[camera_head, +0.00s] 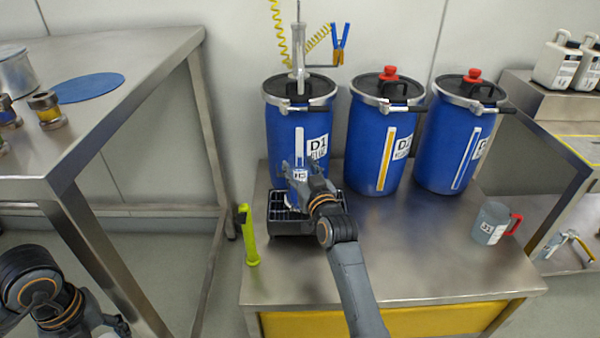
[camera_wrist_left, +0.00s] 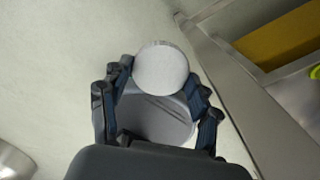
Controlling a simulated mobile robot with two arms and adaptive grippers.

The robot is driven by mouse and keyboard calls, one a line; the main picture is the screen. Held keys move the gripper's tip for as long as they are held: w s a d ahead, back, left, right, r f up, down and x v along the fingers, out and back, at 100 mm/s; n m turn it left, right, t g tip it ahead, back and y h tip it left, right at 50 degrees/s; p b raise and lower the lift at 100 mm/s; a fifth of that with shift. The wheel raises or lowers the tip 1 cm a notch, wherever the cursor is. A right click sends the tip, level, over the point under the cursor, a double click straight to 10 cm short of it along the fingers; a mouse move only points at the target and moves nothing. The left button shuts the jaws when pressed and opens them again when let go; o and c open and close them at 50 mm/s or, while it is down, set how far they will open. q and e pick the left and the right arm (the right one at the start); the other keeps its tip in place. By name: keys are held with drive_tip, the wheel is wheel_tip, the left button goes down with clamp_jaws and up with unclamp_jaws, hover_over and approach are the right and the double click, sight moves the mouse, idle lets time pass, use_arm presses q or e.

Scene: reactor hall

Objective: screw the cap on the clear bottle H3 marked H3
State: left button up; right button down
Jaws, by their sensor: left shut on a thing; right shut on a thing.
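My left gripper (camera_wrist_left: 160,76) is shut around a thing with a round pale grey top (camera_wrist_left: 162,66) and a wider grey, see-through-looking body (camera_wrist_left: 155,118). I cannot tell whether this is the clear bottle H3; no marking shows. In the head view the left arm is low at the left, away from both tables. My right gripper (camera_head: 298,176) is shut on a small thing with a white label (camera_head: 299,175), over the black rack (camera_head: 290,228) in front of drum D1. The arm hides most of that thing, and its marking is not clear. No separate cap can be made out.
Blue drums stand behind the rack: D1 (camera_head: 285,140), a middle one (camera_head: 365,150) and a right one (camera_head: 432,150). A lime-green upright tool (camera_head: 247,235) is left of the rack. A grey jug (camera_head: 490,222) stands right. The steel table's (camera_head: 425,255) front right is clear.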

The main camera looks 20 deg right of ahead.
use_arm(q)
drive_tip(key=shift+r, duration=0.5)
use_arm(e)
drive_tip(key=shift+r, duration=0.8)
use_arm(q)
wheel_tip(320, 180, up, 4)
drive_tip(key=p, duration=0.4)
drive_tip(key=shift+r+p, duration=0.1)
drive_tip(key=shift+p, duration=0.25)
wheel_tip(320, 180, up, 3)
drive_tip(key=p, duration=0.2)
drive_tip(key=shift+p, duration=0.4)
use_arm(e)
drive_tip(key=s+a+r, duration=0.1)
drive_tip(key=s+r, duration=0.9)
drive_tip(key=s, duration=0.4)
drive_tip(key=shift+a+r, duration=0.15)
drive_tip(key=shift+r, duration=0.2)
use_arm(q)
drive_tip(key=shift+s, duration=0.15)
use_arm(e)
drive_tip(key=shift+s, duration=0.1)
